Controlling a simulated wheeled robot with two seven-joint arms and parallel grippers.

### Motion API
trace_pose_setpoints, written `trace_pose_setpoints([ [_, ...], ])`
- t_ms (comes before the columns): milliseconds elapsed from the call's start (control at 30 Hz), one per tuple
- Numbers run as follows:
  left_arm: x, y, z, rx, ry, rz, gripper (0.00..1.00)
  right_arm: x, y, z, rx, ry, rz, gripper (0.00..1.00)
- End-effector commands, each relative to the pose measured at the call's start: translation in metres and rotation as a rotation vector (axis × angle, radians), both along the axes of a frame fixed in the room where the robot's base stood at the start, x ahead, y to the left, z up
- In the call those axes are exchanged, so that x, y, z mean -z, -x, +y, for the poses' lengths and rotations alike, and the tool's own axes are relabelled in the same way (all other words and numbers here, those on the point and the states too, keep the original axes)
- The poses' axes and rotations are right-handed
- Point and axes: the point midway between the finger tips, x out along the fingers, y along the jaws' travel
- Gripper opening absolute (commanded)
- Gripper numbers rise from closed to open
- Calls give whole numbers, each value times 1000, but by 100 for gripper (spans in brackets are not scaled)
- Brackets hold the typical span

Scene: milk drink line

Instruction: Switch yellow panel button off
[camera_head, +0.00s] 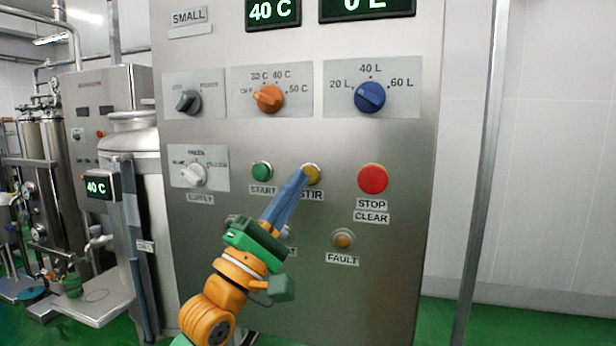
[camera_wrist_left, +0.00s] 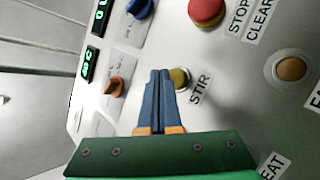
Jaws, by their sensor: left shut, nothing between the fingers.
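The yellow button (camera_head: 312,173) labelled STIR sits on the steel control panel (camera_head: 400,270), between the green START button and the red STOP button. My left gripper (camera_head: 301,174) is shut and empty, with its blue fingertips at the left edge of the yellow button in the head view. In the left wrist view, the shut fingertips (camera_wrist_left: 160,74) lie just beside the yellow button (camera_wrist_left: 179,78), which shows partly to their right. I cannot tell whether they touch it. My right gripper is not in view.
Close by on the panel are the green START button (camera_head: 262,171), the red STOP button (camera_head: 373,178) and the amber FAULT lamp (camera_head: 343,239). Orange (camera_head: 268,98) and blue (camera_head: 370,97) knobs are above. Steel tanks (camera_head: 135,150) stand at the left.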

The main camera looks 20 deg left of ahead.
Motion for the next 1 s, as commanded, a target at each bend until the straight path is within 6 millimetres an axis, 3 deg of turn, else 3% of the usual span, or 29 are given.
trace_pose_setpoints([
  [200,0,3,0,2,1,-1,0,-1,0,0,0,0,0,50],
  [633,-1,57,2,0,1,-1,0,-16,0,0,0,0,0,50],
  [933,2,59,2,-3,-3,5,0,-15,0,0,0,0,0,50],
  [1000,18,53,-1,-41,-54,42,0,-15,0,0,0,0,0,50],
])
